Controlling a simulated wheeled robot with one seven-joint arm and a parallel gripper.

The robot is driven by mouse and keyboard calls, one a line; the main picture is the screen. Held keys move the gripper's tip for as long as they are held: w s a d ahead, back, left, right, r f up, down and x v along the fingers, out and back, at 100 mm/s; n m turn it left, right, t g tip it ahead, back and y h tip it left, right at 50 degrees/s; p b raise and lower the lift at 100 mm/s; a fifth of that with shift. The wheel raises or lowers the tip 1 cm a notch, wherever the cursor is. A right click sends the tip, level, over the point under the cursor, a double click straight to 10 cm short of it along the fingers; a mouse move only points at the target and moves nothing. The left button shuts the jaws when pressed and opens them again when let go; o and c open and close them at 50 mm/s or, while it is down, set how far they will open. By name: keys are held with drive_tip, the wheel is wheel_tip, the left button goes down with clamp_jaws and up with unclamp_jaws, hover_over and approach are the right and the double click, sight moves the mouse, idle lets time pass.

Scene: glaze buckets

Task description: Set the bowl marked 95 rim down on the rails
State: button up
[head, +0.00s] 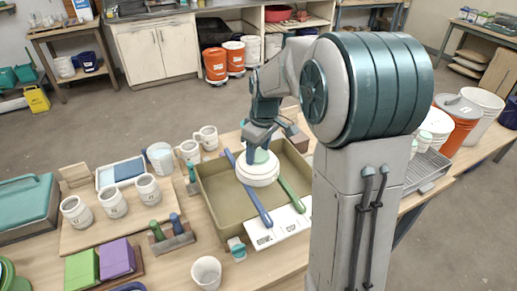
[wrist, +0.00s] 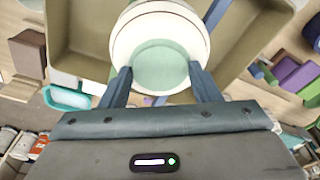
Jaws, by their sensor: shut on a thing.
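A white bowl (head: 258,173) with a pale green foot is upside down, rim down and foot up, over the olive tray (head: 218,208). My gripper (head: 261,152) is above it, shut on the foot; in the wrist view the fingers (wrist: 160,72) lie on both sides of the pale green disc of the bowl (wrist: 126,40). A blue rail (head: 252,197) and a green rail (head: 291,194) span the tray beneath and beside the bowl. I cannot tell whether the rim touches the rails. No number is readable on the bowl.
A white board (head: 278,226) with dark markings lies at the tray's front right. Several white mugs (head: 113,202) stand to the left, with a white cup (head: 206,272) in front. A green and a purple block (head: 117,258) lie front left. Orange and white buckets (head: 457,122) stand right.

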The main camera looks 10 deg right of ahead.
drive_tip(key=o, duration=1.6)
drive_tip(key=shift+f, duration=0.1)
drive_tip(key=shift+o, duration=0.2)
